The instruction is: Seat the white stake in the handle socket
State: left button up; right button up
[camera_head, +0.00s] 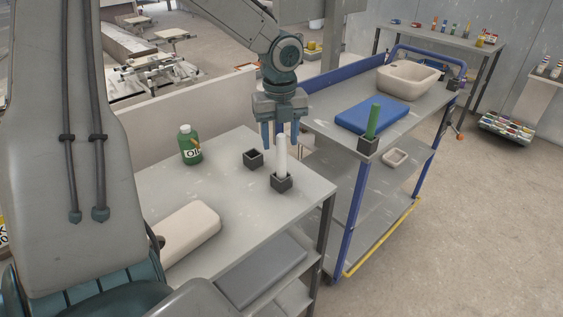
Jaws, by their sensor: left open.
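The white stake (281,157) stands upright in a dark square socket (281,184) near the right edge of the grey table. My left gripper (280,143) points down with its blue fingers apart, one on each side of the stake's upper part in the picture. I cannot tell whether they touch it. An empty dark socket (253,159) sits a little left of it and further back. A green stake (373,120) stands in another dark socket (367,147) at the near corner of the blue cart. I cannot tell which socket is the handle socket. My right gripper is out of view.
A green bottle (190,145) and a pale rounded block (187,233) are on the grey table (222,197). The blue cart (345,230) stands close on the right, carrying a blue slab (372,115) and a beige basin (408,80). Open floor lies further right.

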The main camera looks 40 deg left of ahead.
aim_at(281, 154)
pick_arm(q)
jog(key=shift+w+a+f, duration=0.1)
jog(key=shift+w+f, duration=0.05)
jog(key=shift+f, duration=0.55)
notch_tip(281, 154, down, 4)
jog(key=shift+w+p, duration=0.15)
jog(key=shift+p, duration=0.25)
jog(key=shift+f, duration=0.2)
jog(key=c, duration=0.9)
jog(key=shift+r, duration=0.1)
grip_shut()
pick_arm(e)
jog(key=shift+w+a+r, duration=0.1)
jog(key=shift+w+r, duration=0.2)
